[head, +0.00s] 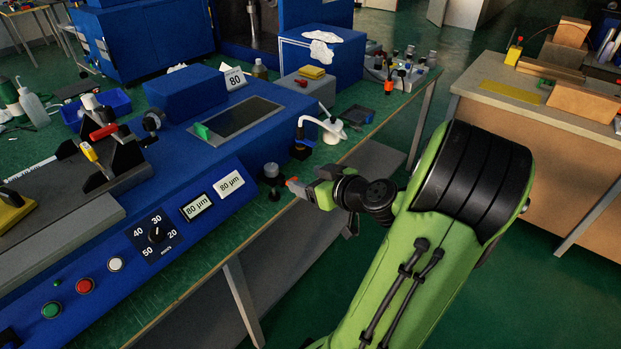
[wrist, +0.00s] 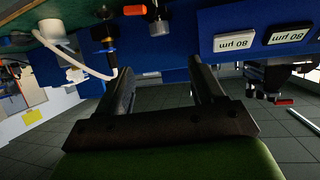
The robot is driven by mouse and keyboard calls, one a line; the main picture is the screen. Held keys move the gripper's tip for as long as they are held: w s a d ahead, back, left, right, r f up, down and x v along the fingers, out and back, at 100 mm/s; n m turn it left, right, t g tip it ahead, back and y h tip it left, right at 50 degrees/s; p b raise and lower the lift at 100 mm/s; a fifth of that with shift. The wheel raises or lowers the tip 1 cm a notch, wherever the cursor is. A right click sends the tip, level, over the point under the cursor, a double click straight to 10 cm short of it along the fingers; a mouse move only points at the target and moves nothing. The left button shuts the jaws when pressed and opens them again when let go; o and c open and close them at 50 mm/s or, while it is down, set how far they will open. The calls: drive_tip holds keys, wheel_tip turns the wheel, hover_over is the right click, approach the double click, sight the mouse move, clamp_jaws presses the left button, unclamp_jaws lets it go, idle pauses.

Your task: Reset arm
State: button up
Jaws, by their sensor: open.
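My gripper (head: 305,186) is at the front edge of the blue press bench, just right of a small dark post with a grey cap (head: 271,172). In the wrist view my gripper (wrist: 163,75) has its two dark fingers apart, with nothing between them. The press's blue front (wrist: 170,48) lies beyond the fingertips. My green arm reaches in from the lower right of the head view. An orange tip shows by the gripper in the head view; I cannot tell what it belongs to.
Two 80 µm labels (head: 230,183) and a dial (head: 156,234) sit on the press front. A white curved-neck lamp or nozzle (head: 325,126) stands behind my gripper. A second bench (head: 530,95) is at the right. Green floor (head: 540,290) lies open between the benches.

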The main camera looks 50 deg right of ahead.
idle(0.4)
drive_tip(key=a+n+g+y, duration=0.35)
drive_tip(key=a+g, duration=0.35)
drive_tip(key=a, duration=1.4)
drive_tip(key=s+a+r+m+h+p, duration=0.1)
drive_tip(key=s+a+r, duration=0.2)
drive_tip(key=s, duration=0.3)
drive_tip(key=s+a+r+m, duration=0.1)
drive_tip(key=s+a+r, duration=0.1)
drive_tip(key=s+a, duration=0.3)
wheel_tip(320, 180, up, 13)
drive_tip(key=d+p, duration=0.1)
drive_tip(key=p, duration=1.1)
drive_tip(key=shift+s+d+f+g, duration=0.15)
drive_tip(key=shift+s+f+g, duration=0.05)
drive_tip(key=shift+s+g, duration=0.25)
